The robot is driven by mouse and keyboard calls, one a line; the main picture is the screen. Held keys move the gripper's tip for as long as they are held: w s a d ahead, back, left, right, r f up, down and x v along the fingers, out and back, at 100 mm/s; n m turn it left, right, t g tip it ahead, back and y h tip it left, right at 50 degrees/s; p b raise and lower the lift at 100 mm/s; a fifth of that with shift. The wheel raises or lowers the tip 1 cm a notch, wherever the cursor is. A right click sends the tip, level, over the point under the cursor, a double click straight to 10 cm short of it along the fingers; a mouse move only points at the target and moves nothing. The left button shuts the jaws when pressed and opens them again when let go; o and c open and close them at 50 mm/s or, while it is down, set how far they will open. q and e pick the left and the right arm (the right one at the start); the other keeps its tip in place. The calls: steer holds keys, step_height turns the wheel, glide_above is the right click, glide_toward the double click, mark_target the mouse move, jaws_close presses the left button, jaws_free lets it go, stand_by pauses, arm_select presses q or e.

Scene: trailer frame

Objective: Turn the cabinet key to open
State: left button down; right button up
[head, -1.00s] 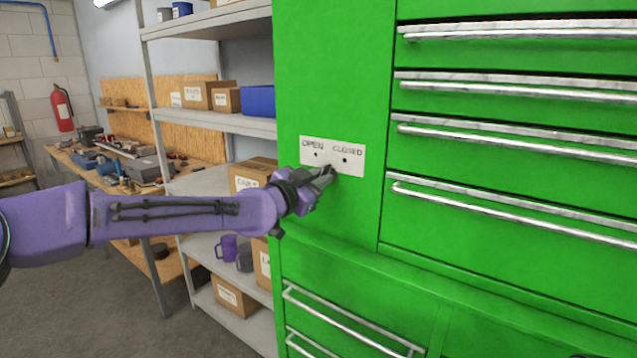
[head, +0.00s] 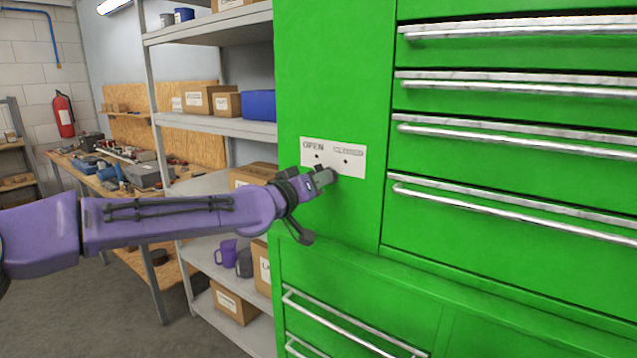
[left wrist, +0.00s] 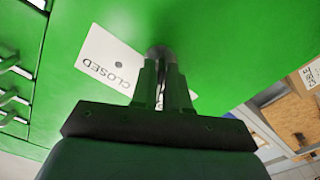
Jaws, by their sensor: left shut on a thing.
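The green cabinet (head: 335,60) fills the right half of the head view. Its white label plate (head: 349,160) reads OPEN on the left and CLOSED on the right, with a small dark hole under each word. My left gripper (head: 323,178) is at the plate's lower edge, shut. In the left wrist view the plate (left wrist: 100,64) shows CLOSED, and the left gripper's fingers (left wrist: 163,80) are closed on a round metallic piece, likely the key (left wrist: 159,52), against the cabinet face. Most of the key is hidden by the fingers. My right gripper is not in view.
Cabinet drawers with metal bar handles (head: 515,88) lie right of the plate. Grey shelves (head: 215,124) with boxes stand left of the cabinet, behind my left arm. A workbench with tools (head: 125,170) and a fire extinguisher (head: 64,115) are farther back.

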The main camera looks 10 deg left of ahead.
arm_select(q)
steer(key=shift+f+n, duration=0.1)
steer(key=shift+n, duration=1.5)
steer(key=c, duration=1.2)
jaws_free()
steer(key=shift+c, duration=0.2)
steer(key=b+v, duration=0.3)
steer(key=v, duration=0.7)
steer(key=shift+s, duration=0.25)
steer(key=shift+a, duration=0.1)
